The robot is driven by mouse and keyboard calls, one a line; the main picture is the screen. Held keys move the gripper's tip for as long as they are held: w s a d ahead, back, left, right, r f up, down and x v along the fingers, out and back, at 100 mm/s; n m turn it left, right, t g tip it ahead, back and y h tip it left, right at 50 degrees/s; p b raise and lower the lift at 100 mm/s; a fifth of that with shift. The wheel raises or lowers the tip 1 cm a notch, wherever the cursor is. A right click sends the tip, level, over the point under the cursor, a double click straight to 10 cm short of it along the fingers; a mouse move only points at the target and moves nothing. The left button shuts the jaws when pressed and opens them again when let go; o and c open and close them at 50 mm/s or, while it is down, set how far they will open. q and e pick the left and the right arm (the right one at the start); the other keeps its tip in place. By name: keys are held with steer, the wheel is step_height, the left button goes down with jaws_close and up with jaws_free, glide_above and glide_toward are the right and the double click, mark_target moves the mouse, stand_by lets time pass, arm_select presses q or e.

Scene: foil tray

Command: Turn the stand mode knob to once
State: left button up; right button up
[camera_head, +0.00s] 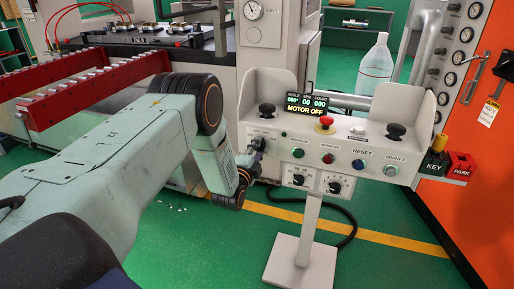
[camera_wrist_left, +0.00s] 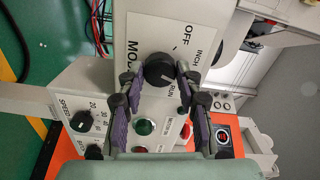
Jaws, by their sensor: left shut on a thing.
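The stand mode knob (camera_wrist_left: 158,68) is a round black knob on a white plate in the left wrist view. Around it I read OFF, INCH and RUN, with part of the word MODE at the left; I see no ONCE label. A pale mark on the knob faces roughly towards RUN. My left gripper (camera_wrist_left: 156,77) is shut on the knob, with its purple-padded fingers on either side. In the head view my left gripper (camera_head: 254,154) is at the left end of the white control stand (camera_head: 345,140) and hides most of this knob. My right gripper is not in view.
The stand carries a red mushroom button (camera_head: 326,121), black joysticks, several buttons and two lower knobs (camera_head: 297,179). Its display (camera_head: 306,103) reads MOTOR OFF. A clear bottle (camera_head: 375,65) stands behind. A black cable lies on the green floor, and an orange cabinet (camera_head: 480,190) is at the right.

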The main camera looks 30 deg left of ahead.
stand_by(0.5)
arm_select(q)
steer(key=o, duration=1.2)
steer(key=shift+c, duration=0.2)
steer(key=v, duration=1.2)
